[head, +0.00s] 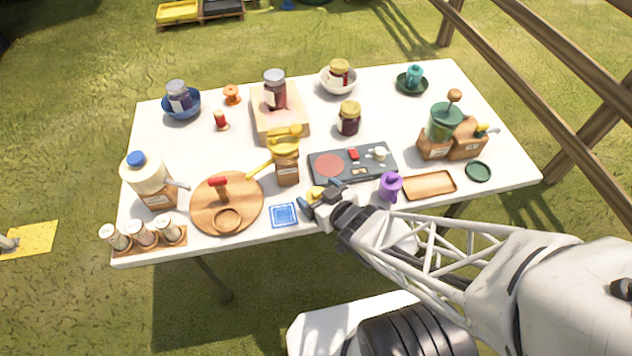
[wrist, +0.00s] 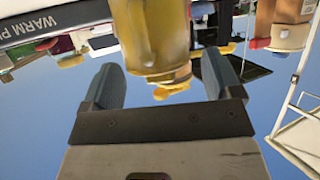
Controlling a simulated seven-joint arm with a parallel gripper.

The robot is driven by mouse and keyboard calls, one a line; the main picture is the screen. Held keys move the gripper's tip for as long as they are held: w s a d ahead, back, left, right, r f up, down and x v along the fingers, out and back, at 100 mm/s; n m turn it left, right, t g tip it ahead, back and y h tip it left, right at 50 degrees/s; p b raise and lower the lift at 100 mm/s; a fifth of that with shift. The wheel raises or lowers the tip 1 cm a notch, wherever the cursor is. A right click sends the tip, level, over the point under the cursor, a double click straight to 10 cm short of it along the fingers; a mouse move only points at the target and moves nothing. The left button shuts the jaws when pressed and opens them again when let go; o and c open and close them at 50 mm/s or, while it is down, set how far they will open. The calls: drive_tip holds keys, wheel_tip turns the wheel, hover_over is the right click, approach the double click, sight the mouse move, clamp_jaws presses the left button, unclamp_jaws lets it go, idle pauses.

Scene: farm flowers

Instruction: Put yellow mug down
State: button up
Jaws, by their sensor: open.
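The yellow mug (head: 315,192) is at the table's front edge, just left of the dark warming plate (head: 343,176), mostly hidden by my gripper (head: 321,194) in the head view. In the wrist view the yellow mug (wrist: 158,32) fills the upper middle, in front of and between the two fingers of my gripper (wrist: 162,62). The fingers are spread, with a gap visible on each side of the mug. Whether its base rests on the table is hard to see.
A blue square coaster (head: 283,215) lies to the left, beside a round wooden board (head: 247,188). A purple mug (head: 390,186) and a wooden tray (head: 430,185) are to the right.

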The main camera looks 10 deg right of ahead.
drive_tip(key=v, duration=0.7)
idle(0.3)
drive_tip(key=shift+w+d, duration=0.1)
idle(0.6)
drive_tip(key=w+d+r+m+g+h, duration=0.35)
drive_tip(key=d+r+h, duration=0.3)
drive_tip(key=r, duration=0.45)
drive_tip(key=s+r+g, duration=0.2)
drive_tip(key=r+g, duration=0.1)
drive_tip(key=r, duration=0.4)
drive_tip(key=s+a+r+m+g+y, duration=0.1)
drive_tip(key=s+r+g, duration=0.2)
drive_tip(key=r, duration=0.4)
drive_tip(key=shift+a, duration=0.2)
